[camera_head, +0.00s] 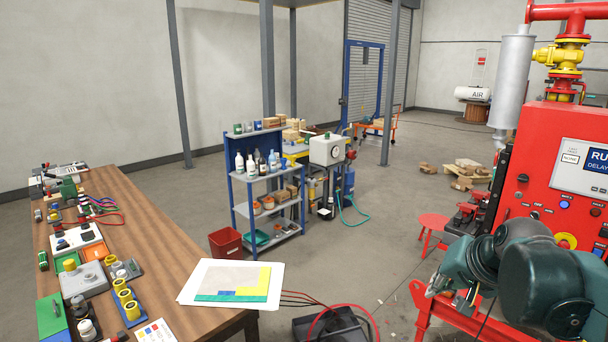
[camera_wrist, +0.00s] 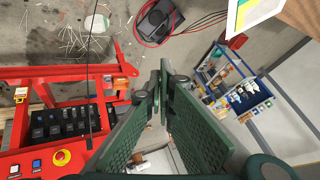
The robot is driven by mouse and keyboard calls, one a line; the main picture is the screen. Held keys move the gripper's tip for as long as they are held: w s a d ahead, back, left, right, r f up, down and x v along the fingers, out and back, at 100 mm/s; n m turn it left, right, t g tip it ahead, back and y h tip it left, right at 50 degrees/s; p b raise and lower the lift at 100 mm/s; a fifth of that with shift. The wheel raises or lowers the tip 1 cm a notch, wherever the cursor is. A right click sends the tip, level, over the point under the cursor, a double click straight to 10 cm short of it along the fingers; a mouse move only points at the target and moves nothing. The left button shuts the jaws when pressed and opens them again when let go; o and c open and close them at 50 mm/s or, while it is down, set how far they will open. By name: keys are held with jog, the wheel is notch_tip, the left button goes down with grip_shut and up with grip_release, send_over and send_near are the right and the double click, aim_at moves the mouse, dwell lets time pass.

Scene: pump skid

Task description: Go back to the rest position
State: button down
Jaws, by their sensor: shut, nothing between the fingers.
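My gripper (camera_wrist: 160,85) fills the lower middle of the wrist view. Its two dark green, ribbed fingers come together at the tips, shut with nothing between them. In the head view my teal arm is at the lower right, in front of the red pump skid, and the gripper's end (camera_head: 434,286) shows only in small part at its left. It appears to be in free air, apart from the table and the skid. Most of the gripper is hidden by the arm in the head view.
The red control panel (camera_head: 560,170) stands close behind my arm, above the red skid frame (camera_head: 425,305). A wooden table (camera_head: 150,210) with parts is at the left. A blue shelf rack (camera_head: 237,200) stands at centre back. A black case (camera_wrist: 157,20) and red cables lie on the floor.

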jog(key=s+a+f+n+b, duration=0.1)
jog(key=s+a+f+n, duration=0.2)
jog(key=s, duration=0.4)
jog(key=s+a+f+n+b, duration=0.1)
jog(key=s+a+f+n, duration=0.2)
jog(key=s+a+f, duration=0.2)
jog(key=s+a, duration=0.2)
jog(key=s, duration=0.1)
jog(key=shift+f+h, duration=0.35)
jog(key=shift+h, duration=0.05)
